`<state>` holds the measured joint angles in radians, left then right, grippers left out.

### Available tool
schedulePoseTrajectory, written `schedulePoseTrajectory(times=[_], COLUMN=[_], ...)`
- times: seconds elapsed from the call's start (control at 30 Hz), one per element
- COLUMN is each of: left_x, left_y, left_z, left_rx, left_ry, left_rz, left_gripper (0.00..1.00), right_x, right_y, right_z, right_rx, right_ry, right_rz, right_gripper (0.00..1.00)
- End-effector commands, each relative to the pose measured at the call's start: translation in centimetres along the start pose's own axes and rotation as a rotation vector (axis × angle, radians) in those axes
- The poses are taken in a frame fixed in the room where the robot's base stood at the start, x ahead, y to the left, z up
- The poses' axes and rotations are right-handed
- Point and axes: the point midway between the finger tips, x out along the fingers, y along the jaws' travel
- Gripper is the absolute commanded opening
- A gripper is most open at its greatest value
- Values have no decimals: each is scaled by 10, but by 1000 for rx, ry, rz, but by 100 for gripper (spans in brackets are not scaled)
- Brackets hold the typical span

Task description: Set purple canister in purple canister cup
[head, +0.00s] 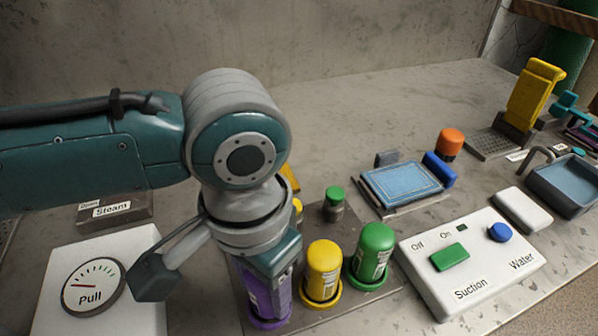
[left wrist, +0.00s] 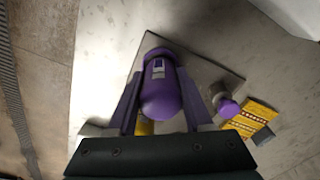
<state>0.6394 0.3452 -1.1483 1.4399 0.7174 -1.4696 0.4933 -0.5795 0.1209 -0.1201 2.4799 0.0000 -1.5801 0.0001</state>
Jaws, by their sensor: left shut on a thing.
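The purple canister (head: 262,300) stands roughly upright at the front left of the dark base plate. It also shows in the left wrist view (left wrist: 161,100), between the two fingers. My left gripper (head: 268,265) is above it, shut on it, and its body hides the canister's upper part in the head view. The left gripper also shows in the left wrist view (left wrist: 158,88). The purple canister cup (head: 270,323) shows as a purple rim around the canister's foot. I cannot tell whether the canister rests fully on the cup's bottom. My right gripper is not in view.
A yellow canister (head: 322,270) and a green canister (head: 372,252) stand close to the right in matching cups. A small green-capped jar (head: 334,204) is behind them. A white Suction/Water panel (head: 472,262) is right; a white gauge box (head: 135,285) is left.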

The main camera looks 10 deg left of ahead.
Motion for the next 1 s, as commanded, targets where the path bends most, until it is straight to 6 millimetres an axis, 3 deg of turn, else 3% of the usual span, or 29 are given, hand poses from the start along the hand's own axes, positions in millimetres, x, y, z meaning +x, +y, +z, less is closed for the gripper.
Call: schedulePoseTrajectory(times=[0.13,0.17,0.47,0.77,1.0], left_x=[3,3,2,-1,-42], left_y=[0,0,0,0,0], left_z=[0,0,0,0,-1], left_rx=[0,0,0,0,0], left_ry=[0,0,0,0,3], left_rz=[0,0,0,0,1], left_gripper=[2,52,86,86,86], right_x=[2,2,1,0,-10], right_y=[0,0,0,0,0], right_z=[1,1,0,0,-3], right_rx=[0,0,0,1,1], right_ry=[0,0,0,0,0], right_rz=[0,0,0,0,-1], right_gripper=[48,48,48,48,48])
